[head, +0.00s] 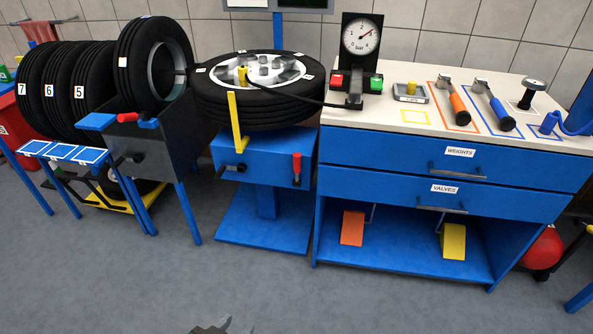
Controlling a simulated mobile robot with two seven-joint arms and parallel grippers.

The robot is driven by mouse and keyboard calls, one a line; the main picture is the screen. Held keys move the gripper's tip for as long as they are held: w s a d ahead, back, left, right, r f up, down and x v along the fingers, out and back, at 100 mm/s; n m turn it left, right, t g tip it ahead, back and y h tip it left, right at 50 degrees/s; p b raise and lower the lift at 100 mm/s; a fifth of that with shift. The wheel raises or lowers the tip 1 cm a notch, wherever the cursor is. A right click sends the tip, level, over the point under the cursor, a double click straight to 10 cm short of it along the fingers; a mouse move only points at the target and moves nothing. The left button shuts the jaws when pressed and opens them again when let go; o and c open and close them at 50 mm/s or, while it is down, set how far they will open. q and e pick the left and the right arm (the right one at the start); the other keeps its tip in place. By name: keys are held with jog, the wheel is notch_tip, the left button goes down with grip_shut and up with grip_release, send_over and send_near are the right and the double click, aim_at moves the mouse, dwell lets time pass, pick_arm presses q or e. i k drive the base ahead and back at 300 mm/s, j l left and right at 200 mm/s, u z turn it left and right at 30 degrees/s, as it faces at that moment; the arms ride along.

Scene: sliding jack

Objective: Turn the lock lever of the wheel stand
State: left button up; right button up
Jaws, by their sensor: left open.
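The wheel stand (262,155) is a blue pedestal on a flat blue base, with a tyre (255,108) lying flat on top around a silver rim. A red-handled lever (297,168) hangs upright on the right of its front face and looks like the lock lever. A black knob (234,172) sticks out at the front left, beside a yellow upright arm (236,123). My left gripper (224,325) shows only as dark tips at the bottom edge, open and empty, far from the lever. My right gripper is out of view.
A blue workbench (450,182) with drawers, a gauge and tools stands close on the right. A dark tank (145,135) with another red handle (128,117) and an upright tyre stands left. Numbered tyres (62,85) are further left. The grey floor in front is clear.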

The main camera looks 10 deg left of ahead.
aim_at(296, 156)
jog(key=i+j, duration=0.2)
jog(key=i, duration=0.25)
jog(key=i+j, duration=0.2)
jog(key=i, duration=0.2)
jog(key=i+j, duration=0.2)
jog(key=i, duration=0.25)
